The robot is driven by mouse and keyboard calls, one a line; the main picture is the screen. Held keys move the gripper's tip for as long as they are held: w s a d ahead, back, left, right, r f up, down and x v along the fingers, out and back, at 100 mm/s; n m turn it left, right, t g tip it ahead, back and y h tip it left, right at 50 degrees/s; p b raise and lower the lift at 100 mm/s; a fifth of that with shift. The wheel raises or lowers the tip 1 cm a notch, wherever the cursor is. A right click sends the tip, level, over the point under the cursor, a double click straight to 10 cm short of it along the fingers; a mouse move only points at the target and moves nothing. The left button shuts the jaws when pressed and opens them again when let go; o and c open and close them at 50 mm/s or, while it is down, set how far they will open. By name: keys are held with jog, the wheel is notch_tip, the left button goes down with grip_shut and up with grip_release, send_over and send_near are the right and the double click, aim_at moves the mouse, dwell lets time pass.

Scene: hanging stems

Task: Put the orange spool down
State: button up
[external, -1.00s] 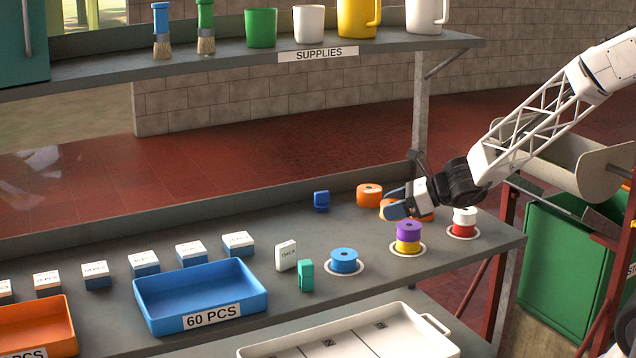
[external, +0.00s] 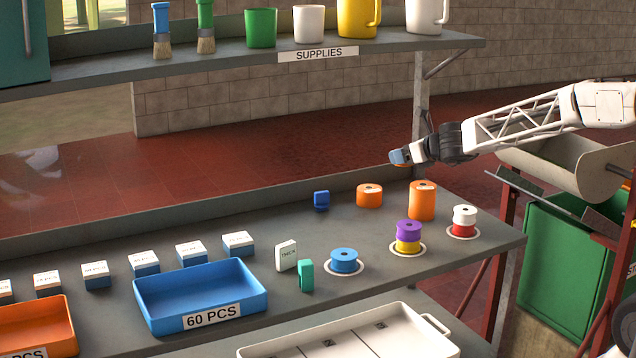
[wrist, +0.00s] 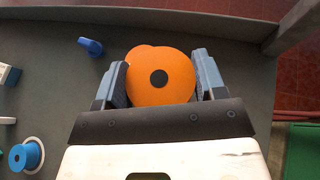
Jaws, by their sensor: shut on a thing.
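My gripper (external: 399,157) is raised above the back right of the bench. In the wrist view, my gripper (wrist: 160,82) is shut on an orange spool (wrist: 174,89) with a dark centre hole. Only a thin orange edge of this spool (external: 397,164) shows under the fingers in the external view. On the bench stand a short orange spool (external: 369,197) and a taller orange cylinder (external: 422,204), both clear of my gripper.
A purple spool (external: 409,228) sits on a yellow one (external: 408,247), and a white spool (external: 464,214) on a red one (external: 463,231). A blue spool (external: 344,262) stands on a white ring. A blue clip-like piece (external: 321,200) is farther left. An upright post (external: 421,100) rises behind.

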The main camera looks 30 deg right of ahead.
jog(key=w+d+r+m+h, duration=0.1)
jog(key=w+d+m+h, duration=0.35)
jog(key=d, duration=0.25)
jog(key=shift+m+t+h, duration=0.3)
jog(key=shift+m+h, duration=0.25)
jog(key=shift+h, duration=0.4)
jog(key=a+f, duration=0.1)
jog(key=a, duration=0.4)
jog(key=s+a+f, duration=0.1)
jog(key=a+f, duration=0.1)
jog(key=a, duration=0.3)
jog(key=s+a+f, duration=0.1)
jog(key=a, duration=0.4)
jog(key=shift+f, duration=0.15)
jog(key=shift+h, duration=0.3)
jog(key=s+a+f, duration=0.1)
jog(key=s+a, duration=0.1)
jog(key=a, duration=0.3)
jog(key=s+a+f, duration=0.1)
jog(key=s+a, duration=0.2)
jog(key=a, duration=0.2)
jog(key=s+a+f, duration=0.1)
jog(key=s+a, duration=0.2)
jog(key=a, duration=0.2)
jog(key=shift+a+f, duration=0.25)
jog(key=shift+f, duration=0.1)
jog(key=shift+s+a+f, duration=0.2)
jog(key=shift+s+a, duration=0.4)
jog(key=shift+a, duration=0.15)
jog(key=shift+w, duration=0.1)
